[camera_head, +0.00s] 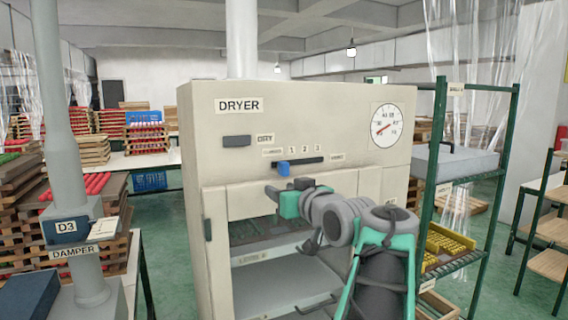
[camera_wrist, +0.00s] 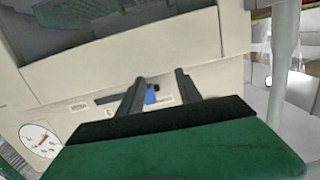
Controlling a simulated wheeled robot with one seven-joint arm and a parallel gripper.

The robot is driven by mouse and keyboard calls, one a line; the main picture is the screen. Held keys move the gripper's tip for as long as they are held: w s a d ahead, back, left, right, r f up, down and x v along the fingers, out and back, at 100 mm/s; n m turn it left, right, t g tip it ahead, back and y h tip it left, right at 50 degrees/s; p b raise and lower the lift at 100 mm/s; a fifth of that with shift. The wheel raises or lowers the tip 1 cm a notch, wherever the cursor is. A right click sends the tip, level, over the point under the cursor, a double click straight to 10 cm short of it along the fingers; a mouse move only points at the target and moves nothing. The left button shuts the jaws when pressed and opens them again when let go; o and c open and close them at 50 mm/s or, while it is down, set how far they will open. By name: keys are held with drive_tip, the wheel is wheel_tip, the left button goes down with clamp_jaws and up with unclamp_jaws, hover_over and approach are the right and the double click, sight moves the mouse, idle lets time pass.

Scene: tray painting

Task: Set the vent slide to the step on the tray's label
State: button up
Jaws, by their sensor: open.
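The vent slide is a blue knob (camera_head: 283,167) on a dark slot (camera_head: 308,160) in the dryer's front. The knob stands near the slot's left end, a little left of the mark 1; marks 2 and 3 lie further right. My gripper (camera_head: 276,188) is open and empty, just below the knob. In the wrist view, the fingers of my gripper (camera_wrist: 160,80) stand apart, with the blue knob (camera_wrist: 151,95) showing between them, nearer one finger. Contact cannot be told. A tray (camera_head: 270,254) in the open dryer bay carries a label too small to read surely.
The cream dryer (camera_head: 240,180) has a dark handle (camera_head: 236,141) and a round gauge (camera_head: 386,126). A damper box (camera_head: 66,230) marked D3 sits on a pipe at left. A green-framed rack (camera_head: 436,180) with yellow trays stands close on the right.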

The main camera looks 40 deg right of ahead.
sight(286, 167)
wheel_tip(286, 167, up, 4)
drive_tip(key=s+d+t, duration=0.1)
drive_tip(key=s+d, duration=0.1)
drive_tip(key=d, duration=0.1)
drive_tip(key=shift+h, duration=0.3)
drive_tip(key=p+x, duration=0.2)
drive_tip(key=x, duration=0.4)
drive_tip(key=shift+w+p, duration=0.35)
drive_tip(key=shift+w, duration=0.3)
clamp_jaws()
